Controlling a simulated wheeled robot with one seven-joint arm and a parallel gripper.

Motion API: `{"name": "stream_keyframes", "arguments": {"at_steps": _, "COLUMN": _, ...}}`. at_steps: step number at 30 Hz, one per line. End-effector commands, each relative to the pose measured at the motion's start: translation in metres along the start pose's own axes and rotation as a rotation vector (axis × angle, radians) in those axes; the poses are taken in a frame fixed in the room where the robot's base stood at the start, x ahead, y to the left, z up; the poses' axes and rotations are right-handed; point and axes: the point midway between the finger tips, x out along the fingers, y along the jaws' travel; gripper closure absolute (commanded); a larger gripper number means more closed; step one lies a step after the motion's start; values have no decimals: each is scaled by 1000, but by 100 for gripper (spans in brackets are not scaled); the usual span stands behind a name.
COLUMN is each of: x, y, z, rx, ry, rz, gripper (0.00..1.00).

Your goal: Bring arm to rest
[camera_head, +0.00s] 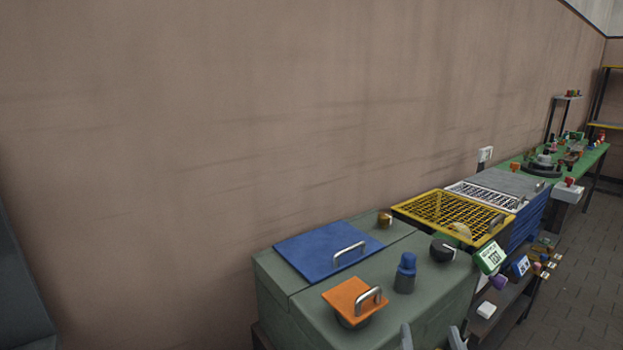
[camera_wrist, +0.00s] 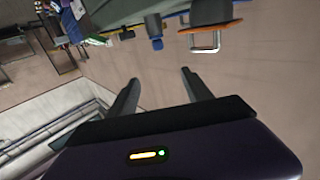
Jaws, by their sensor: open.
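My gripper (camera_wrist: 157,88) shows in the wrist view with its two dark fingers spread wide apart. Nothing is between them. In the head view the gripper's fingertips (camera_head: 431,338) just enter the bottom edge, in front of a grey-green cabinet (camera_head: 285,300). The rest of my arm is out of the head view. In the wrist view the scene appears upside down, and the fingers are clear of the objects at the top.
The cabinet carries a blue lid (camera_head: 318,245), an orange lid (camera_head: 350,300) with a metal handle, a blue-capped bottle (camera_head: 406,272) and a black knob (camera_head: 441,250). A yellow grid tray (camera_head: 450,213) and a green table (camera_head: 590,160) stand beyond. Floor (camera_head: 585,270) at right is clear.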

Motion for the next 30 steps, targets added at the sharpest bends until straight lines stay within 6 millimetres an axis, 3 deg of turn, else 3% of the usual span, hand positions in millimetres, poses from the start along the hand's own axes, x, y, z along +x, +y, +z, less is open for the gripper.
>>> {"name": "stream_keyframes", "arguments": {"at_steps": 7, "x": -6, "y": -17, "z": -26, "rx": -29, "ry": 102, "rz": -76, "gripper": 42}}
{"name": "stream_keyframes", "arguments": {"at_steps": 17, "x": -50, "y": -24, "z": -14, "rx": -54, "ry": 152, "rz": -170, "gripper": 42}}
{"name": "stream_keyframes", "arguments": {"at_steps": 23, "x": -92, "y": -17, "z": 7, "rx": -61, "ry": 145, "rz": -211, "gripper": 42}}
{"name": "stream_keyframes", "arguments": {"at_steps": 30, "x": -168, "y": 4, "z": 39, "rx": -49, "ry": 92, "rz": -235, "gripper": 42}}
